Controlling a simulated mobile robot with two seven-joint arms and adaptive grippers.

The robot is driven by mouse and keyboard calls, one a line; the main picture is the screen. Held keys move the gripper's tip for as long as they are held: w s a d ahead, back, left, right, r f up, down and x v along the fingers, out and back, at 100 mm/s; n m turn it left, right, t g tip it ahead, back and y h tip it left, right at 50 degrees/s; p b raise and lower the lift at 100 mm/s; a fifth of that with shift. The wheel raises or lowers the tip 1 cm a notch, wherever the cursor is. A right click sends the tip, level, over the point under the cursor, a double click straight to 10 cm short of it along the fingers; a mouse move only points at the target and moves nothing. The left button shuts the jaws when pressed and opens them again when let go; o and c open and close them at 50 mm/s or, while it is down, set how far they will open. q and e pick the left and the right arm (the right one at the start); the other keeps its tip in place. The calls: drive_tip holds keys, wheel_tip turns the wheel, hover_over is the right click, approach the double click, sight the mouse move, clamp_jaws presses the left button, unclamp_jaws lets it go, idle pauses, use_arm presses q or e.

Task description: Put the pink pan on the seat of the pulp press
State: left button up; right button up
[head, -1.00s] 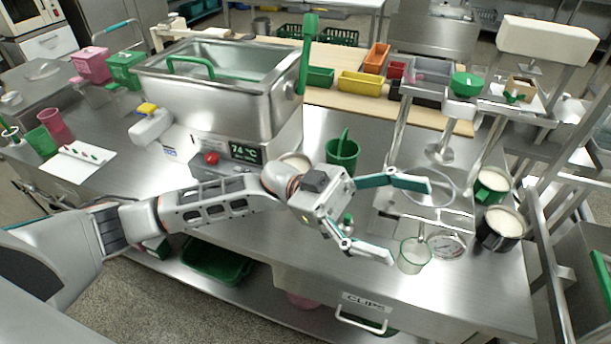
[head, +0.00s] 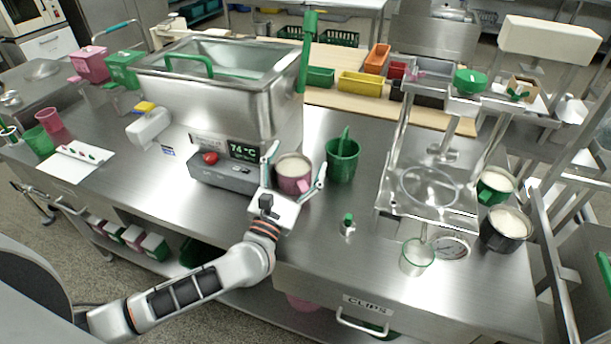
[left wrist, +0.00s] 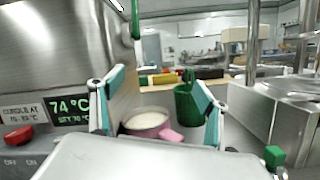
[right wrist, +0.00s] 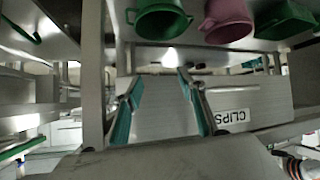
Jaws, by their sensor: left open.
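The pink pan (head: 293,184), filled with something pale, stands on the steel counter beside the control box of the large tank. My left gripper (head: 296,165) is open, with one finger on each side of the pan; contact cannot be made out. The left wrist view shows the pan (left wrist: 150,133) and its pink handle between the fingers. The pulp press (head: 392,150) stands to the right, with a clear ring at its seat (head: 430,188) and a round plate above. My right gripper (right wrist: 163,98) is open and empty before the CLIPS drawer.
A green pot (head: 342,162) stands close to the right of the pan. A small green-topped item (head: 348,224) and a glass beaker (head: 416,258) stand nearer the front. A dark pan (head: 505,230) and a green pan (head: 495,188) stand right of the press.

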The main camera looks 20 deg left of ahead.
sight(300, 176)
use_arm(q)
drive_tip(key=f+n+g, duration=0.1)
drive_tip(key=f, duration=0.1)
drive_tip(key=f+n+g, duration=0.1)
drive_tip(key=f, duration=0.2)
drive_tip(key=s+a+f+n+g, duration=0.1)
drive_tip(key=f, duration=0.1)
drive_tip(key=shift+f+n, duration=0.4)
drive_tip(key=shift+w+d+f, duration=0.1)
drive_tip(key=shift+w+d, duration=0.05)
drive_tip(key=shift+w, duration=1.75)
drive_tip(key=shift+w+d+f, duration=0.1)
drive_tip(key=shift+w, duration=1.8)
drive_tip(key=shift+c, duration=0.3)
clamp_jaws()
